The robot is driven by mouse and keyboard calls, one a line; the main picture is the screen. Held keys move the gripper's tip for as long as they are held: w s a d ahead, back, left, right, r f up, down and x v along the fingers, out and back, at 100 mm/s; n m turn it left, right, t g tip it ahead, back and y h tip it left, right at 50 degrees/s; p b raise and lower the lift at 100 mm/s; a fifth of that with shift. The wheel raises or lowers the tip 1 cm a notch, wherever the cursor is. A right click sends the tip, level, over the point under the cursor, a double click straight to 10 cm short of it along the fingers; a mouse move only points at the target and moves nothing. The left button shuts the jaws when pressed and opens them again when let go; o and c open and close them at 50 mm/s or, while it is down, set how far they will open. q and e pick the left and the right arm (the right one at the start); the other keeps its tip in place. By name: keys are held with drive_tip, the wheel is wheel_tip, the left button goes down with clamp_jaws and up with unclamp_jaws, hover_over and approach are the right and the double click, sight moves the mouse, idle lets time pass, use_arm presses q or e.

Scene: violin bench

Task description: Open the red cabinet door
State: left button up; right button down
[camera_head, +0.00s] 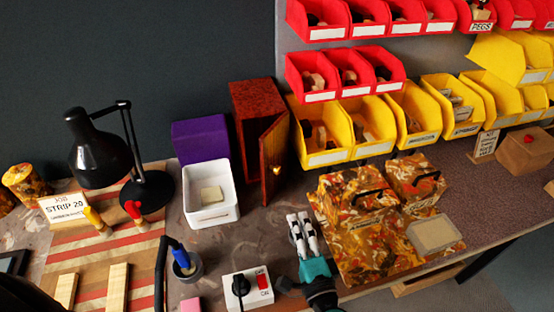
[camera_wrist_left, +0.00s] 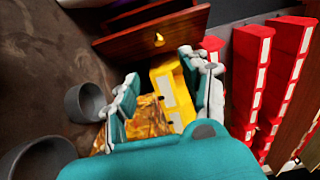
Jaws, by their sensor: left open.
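The red cabinet (camera_head: 256,100) stands on the bench against the back wall, beside the yellow bins. Its red-brown door (camera_head: 270,185) stands partly open, swung out toward the front. A small brass knob (camera_head: 276,170) is on the door. In the left wrist view the door (camera_wrist_left: 185,30) and knob (camera_wrist_left: 159,39) lie beyond the fingers, with a dark gap behind the door. My left gripper (camera_head: 303,234) is open and empty, in front of the cabinet and to its right, apart from the knob. Its fingers also show in the left wrist view (camera_wrist_left: 165,92). My right gripper is not in view.
Marbled boxes (camera_head: 350,230) stand close right of my left gripper. A white tub (camera_head: 212,218) and purple box (camera_head: 200,140) are left of the cabinet. A grey cup (camera_head: 187,268) and a switch box (camera_head: 255,292) are in front. Bare bench lies between tub and gripper.

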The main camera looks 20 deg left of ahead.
sight(278, 173)
use_arm(q)
drive_tip(key=p+x, duration=0.4)
drive_tip(key=x, duration=1.3)
drive_tip(key=shift+w+a, duration=0.1)
drive_tip(key=shift+w, duration=0.05)
clamp_jaws()
